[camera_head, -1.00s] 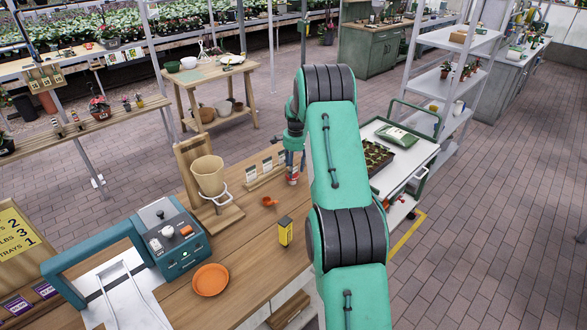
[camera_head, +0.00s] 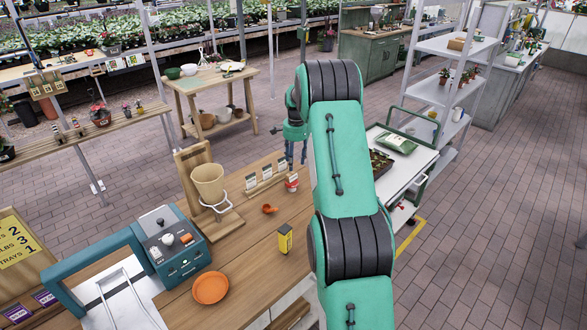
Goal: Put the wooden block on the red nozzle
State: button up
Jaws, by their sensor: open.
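A small orange-red piece (camera_head: 269,209), which looks like the red nozzle, lies on the wooden worktable (camera_head: 240,255). A small red-and-white item (camera_head: 291,183) stands farther back at the right end of a wooden card holder (camera_head: 266,180). I cannot make out a separate wooden block for certain. My gripper (camera_head: 296,154) is open, above and behind the red-and-white item and apart from it. The gripper is small in this view, and nothing shows between its fingers. My arm hides the right part of the table.
A white cart (camera_head: 412,160) is at the right, beyond my arm.

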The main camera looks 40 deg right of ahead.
jog(key=shift+s+r, duration=0.1)
jog(key=shift+r, duration=1.85)
jog(key=shift+a+r, duration=0.1)
jog(key=s+a+r+n+t, duration=0.1)
jog(key=s+a+r+n, duration=0.25)
jog(key=a+r, duration=0.55)
jog(key=s+a+r+n+h, duration=0.15)
jog(key=s+a+r, duration=0.35)
jog(key=a, duration=0.6)
jog(key=s+a+r+n+t+y, duration=0.1)
jog(key=s+a+r+n, duration=0.15)
jog(key=a+r, duration=0.75)
jog(key=s+a+r+n+t, duration=0.25)
jog(key=s+a+n, duration=0.35)
jog(key=s+a, duration=0.9)
jog(key=s+a+f+n, duration=0.2)
jog(key=s+a, duration=0.1)
jog(key=s, duration=0.4)
jog(key=s+a+f+n, duration=0.2)
jog(key=s+a, duration=0.2)
jog(key=s, duration=0.3)
jog(key=shift+s+f, duration=0.25)
jog(key=shift+s, duration=0.05)
